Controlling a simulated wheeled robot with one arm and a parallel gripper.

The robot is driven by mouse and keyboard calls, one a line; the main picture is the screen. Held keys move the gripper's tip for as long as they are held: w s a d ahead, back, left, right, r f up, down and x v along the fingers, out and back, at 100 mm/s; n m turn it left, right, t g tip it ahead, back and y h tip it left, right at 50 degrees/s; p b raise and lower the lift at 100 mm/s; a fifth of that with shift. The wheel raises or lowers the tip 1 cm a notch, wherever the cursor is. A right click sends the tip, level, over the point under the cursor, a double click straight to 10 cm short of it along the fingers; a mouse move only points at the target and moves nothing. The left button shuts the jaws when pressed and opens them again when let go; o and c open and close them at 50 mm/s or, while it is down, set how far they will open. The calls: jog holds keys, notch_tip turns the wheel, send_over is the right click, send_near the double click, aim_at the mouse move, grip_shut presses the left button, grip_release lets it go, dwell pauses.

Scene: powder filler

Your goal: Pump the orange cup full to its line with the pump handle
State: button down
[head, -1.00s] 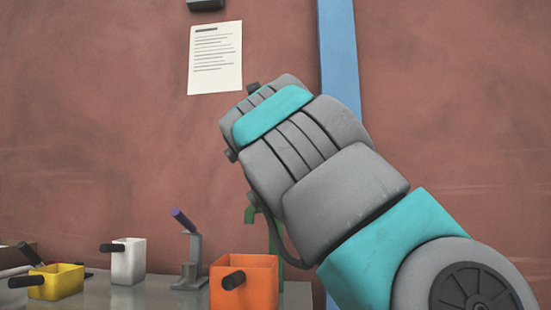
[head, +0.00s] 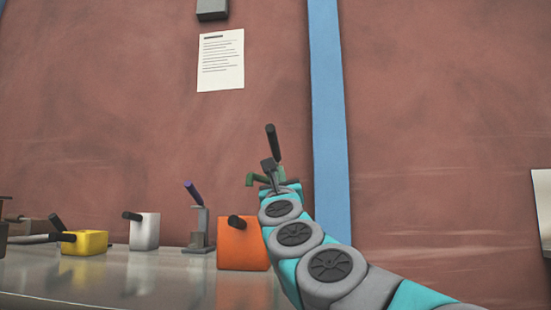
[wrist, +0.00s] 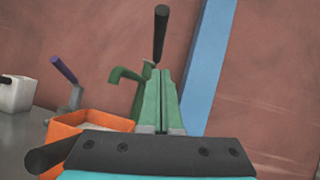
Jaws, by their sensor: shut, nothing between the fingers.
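The orange cup (head: 240,248) stands on the bench with its black handle toward me. In the wrist view the cup (wrist: 70,130) is at lower left, below the green spout (wrist: 125,74); a pale patch shows inside, but I cannot tell the fill level or the line. The black pump handle (head: 272,145) rises steeply above the pump, and it also shows in the wrist view (wrist: 160,30). My gripper (wrist: 161,75) is shut and empty, its fingers in front of the pump and below the handle. They hide much of the pump body; I cannot tell whether they touch it.
A yellow cup (head: 85,243), a white cup (head: 144,232) and a grey stand with a purple lever (head: 194,193) are left of the orange cup. A blue post (head: 328,120) runs up the wall behind the pump. The bench front (head: 150,275) is clear.

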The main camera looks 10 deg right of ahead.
aim_at(274, 134)
jog(key=p+x, duration=0.2)
jog(key=x, duration=0.2)
jog(key=r+p+x, duration=0.1)
jog(key=x, duration=0.3)
jog(key=s+p+x, duration=0.1)
jog(key=p+x, duration=0.1)
jog(key=x, duration=0.2)
jog(key=shift+a+r+p, duration=0.3)
jog(key=shift+r+p, duration=0.05)
jog(key=shift+w+a+r+p, duration=0.1)
jog(key=shift+w+r+p, duration=0.1)
jog(key=shift+r+p, duration=0.15)
notch_tip(274, 134, up, 3)
jog(key=p, duration=0.5)
jog(key=shift+f+g, duration=0.15)
jog(key=shift+g, duration=0.15)
jog(key=shift+w+r+p, duration=0.1)
jog(key=shift+r+p, duration=0.35)
jog(key=shift+p, duration=0.25)
